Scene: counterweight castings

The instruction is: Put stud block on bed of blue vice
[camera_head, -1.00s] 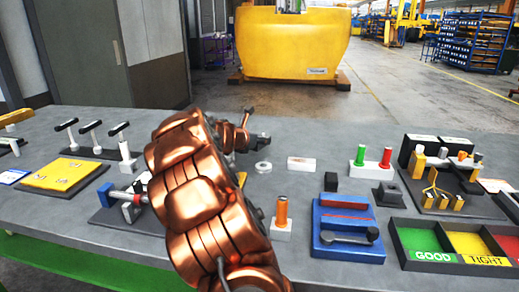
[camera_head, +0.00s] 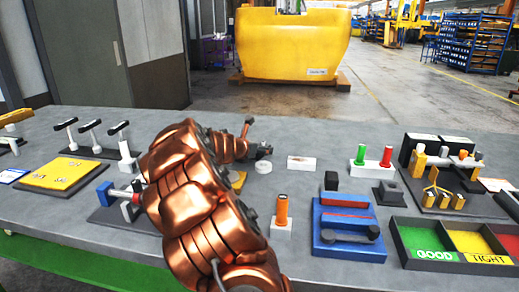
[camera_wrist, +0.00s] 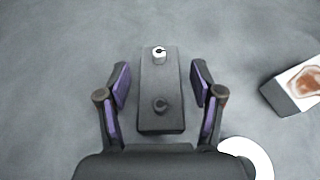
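The stud block, a dark oblong block (camera_wrist: 161,95) with one shiny and one dark stud on top, lies on the grey table in the wrist view. My gripper (camera_wrist: 160,85) is open, its purple-padded fingers on either side of the block with visible gaps. In the head view my gripper (camera_head: 258,150) is at mid-table, and I cannot make out the block. A blue fixture with a red strip and a dark bar (camera_head: 346,222), apparently the blue vice, stands to the right. A smaller device with a blue end (camera_head: 103,193) and rod stands left, partly hidden by my arm.
A pale ring (camera_head: 263,167) and a white block with a brown mark (camera_head: 302,163) lie close to my gripper. An orange pin in a white base (camera_head: 281,218) stands before the blue fixture's left side. Sorting trays (camera_head: 440,268) are at front right.

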